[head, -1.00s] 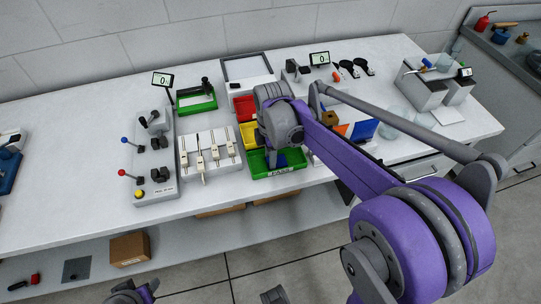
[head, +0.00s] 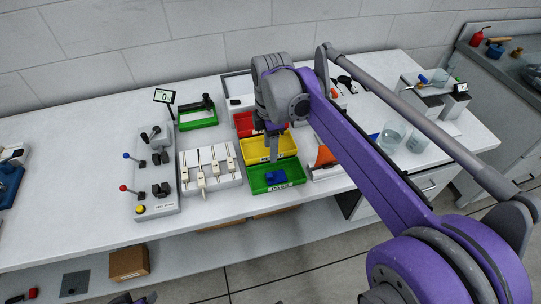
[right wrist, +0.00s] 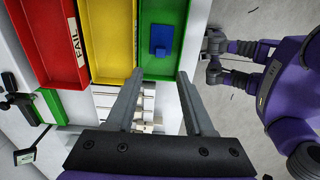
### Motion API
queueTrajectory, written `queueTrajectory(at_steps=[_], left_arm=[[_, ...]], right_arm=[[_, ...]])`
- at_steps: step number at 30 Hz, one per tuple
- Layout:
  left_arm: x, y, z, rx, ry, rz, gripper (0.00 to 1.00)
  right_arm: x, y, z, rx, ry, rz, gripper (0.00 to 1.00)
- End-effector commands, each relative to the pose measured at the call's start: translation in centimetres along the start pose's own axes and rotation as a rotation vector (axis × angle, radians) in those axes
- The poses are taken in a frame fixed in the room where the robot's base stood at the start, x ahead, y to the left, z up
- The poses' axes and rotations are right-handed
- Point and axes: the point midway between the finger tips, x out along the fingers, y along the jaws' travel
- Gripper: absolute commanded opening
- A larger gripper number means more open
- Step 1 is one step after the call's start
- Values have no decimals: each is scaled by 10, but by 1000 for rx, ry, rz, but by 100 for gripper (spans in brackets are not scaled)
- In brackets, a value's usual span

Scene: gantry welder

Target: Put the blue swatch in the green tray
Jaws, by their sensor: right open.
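The blue swatch (head: 276,176) lies inside the green tray (head: 257,188), the front one of a row of coloured trays. In the right wrist view the swatch (right wrist: 160,42) rests on the floor of the green tray (right wrist: 147,72), clear of my fingers. My right gripper (head: 272,150) is above the trays, near the yellow one. In the right wrist view its two fingers (right wrist: 160,76) are apart with nothing between them. A small part of my left arm shows at the bottom edge of the head view; its jaws cannot be made out.
A yellow tray (head: 252,158) and a red tray (head: 243,125) stand behind the green one. A white fixture with levers (head: 210,180) is to its left. An orange piece (head: 325,155) and glass beakers (head: 391,137) are to the right. The table's front edge is close.

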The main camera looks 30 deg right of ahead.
Motion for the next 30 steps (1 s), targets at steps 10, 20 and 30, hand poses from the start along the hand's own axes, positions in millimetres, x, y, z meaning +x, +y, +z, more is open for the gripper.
queueTrajectory(at_steps=[10,20,30], left_arm=[[0,0,0,0,0,0,50],[0,0,0,0,0,0,50],[0,0,0,0,0,0,50]], right_arm=[[26,-68,-16,460,51,150,53],[102,-165,-26,1174,303,299,53],[118,-179,-27,1312,369,306,53]])
